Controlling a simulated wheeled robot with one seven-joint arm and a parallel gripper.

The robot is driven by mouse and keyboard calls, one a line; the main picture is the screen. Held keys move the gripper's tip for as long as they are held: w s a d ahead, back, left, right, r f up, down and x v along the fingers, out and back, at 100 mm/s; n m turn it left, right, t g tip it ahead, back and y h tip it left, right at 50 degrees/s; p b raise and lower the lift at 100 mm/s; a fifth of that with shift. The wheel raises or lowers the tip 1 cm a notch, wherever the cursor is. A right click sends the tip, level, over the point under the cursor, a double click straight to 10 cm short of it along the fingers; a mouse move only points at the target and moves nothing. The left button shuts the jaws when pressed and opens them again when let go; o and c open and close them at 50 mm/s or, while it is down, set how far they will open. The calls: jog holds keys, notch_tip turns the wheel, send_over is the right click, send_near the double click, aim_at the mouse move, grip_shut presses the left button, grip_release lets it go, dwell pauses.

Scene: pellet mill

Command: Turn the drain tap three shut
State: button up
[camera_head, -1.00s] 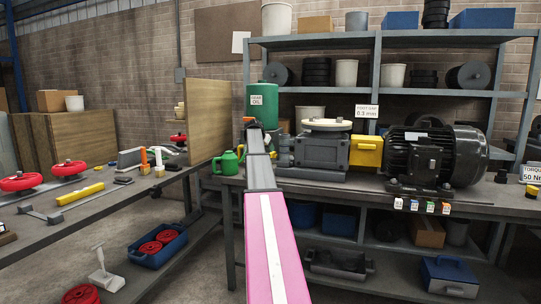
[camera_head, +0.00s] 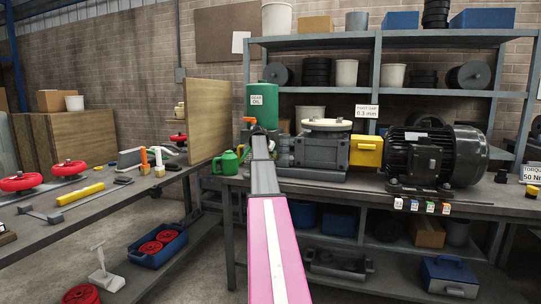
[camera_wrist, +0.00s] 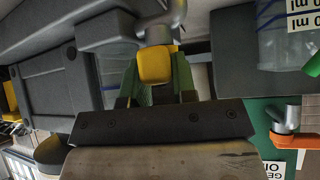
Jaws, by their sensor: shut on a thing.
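In the wrist view my gripper (camera_wrist: 156,88) is shut on a yellow tap handle (camera_wrist: 155,64), with a green-sided finger on each side of it. A grey metal tap body (camera_wrist: 160,27) shows just above the handle. No number on this tap can be read. A second tap with an orange handle (camera_wrist: 294,141) is at the right, apart from my gripper; its orange handle also shows in the head view (camera_head: 249,120). In the head view my arm reaches to the bench beside the green oil tank (camera_head: 263,107). My fingers and the held handle are hidden there.
A grey gearbox (camera_head: 321,152) and a black motor (camera_head: 432,155) stand on the bench right of my arm. In the wrist view a clear container (camera_wrist: 287,45) is close on the right and a dark housing (camera_wrist: 62,82) on the left.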

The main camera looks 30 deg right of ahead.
jog(key=shift+s+d+n+t, duration=0.1)
jog(key=shift+s+n+t, duration=0.2)
jog(key=shift+n+t, duration=0.25)
jog(key=shift+s+d+n+t+y, duration=0.15)
jog(key=shift+n+t+y, duration=0.4)
jog(key=shift+n, duration=0.3)
jog(key=o, duration=0.9)
jog(key=shift+g, duration=0.3)
